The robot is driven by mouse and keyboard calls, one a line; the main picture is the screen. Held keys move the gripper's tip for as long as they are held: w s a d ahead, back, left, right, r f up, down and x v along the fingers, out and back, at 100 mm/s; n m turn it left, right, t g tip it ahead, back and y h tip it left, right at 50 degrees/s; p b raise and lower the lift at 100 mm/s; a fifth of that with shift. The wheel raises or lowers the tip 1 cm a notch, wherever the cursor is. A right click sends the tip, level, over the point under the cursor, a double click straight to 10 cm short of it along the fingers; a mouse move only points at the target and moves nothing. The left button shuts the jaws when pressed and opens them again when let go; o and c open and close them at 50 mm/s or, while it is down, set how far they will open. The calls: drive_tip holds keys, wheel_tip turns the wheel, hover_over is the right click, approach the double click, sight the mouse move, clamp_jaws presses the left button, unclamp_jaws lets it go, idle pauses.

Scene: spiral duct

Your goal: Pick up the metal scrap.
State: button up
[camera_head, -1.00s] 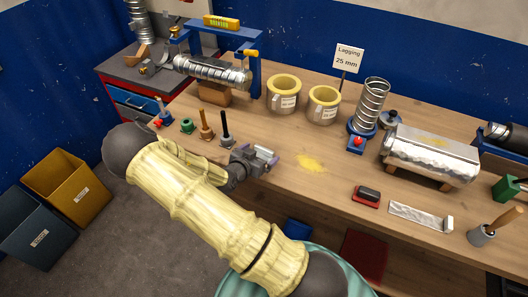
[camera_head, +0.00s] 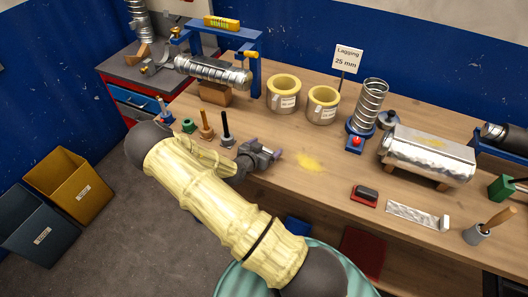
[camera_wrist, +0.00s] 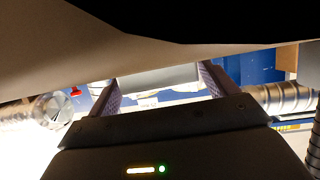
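A flat, shiny, crinkled metal strip with an upturned right end, which looks like the metal scrap (camera_head: 412,213), lies on the bench near its front edge at the right. My gripper (camera_head: 278,154) is over the bench's front edge at the middle of the head view, well to the left of the strip and apart from it. In the wrist view my gripper's two purple-padded fingers (camera_wrist: 158,88) stand apart, with a pale surface showing between or beyond them. I cannot make out the strip in the wrist view.
A black-and-red block (camera_head: 365,195) lies just left of the strip. Several upright tools stand left.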

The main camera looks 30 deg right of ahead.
drive_tip(key=c, duration=0.7)
drive_tip(key=shift+r, duration=0.15)
wheel_tip(320, 180, up, 10)
drive_tip(key=shift+f+b, duration=0.1)
drive_tip(key=shift+b, duration=0.85)
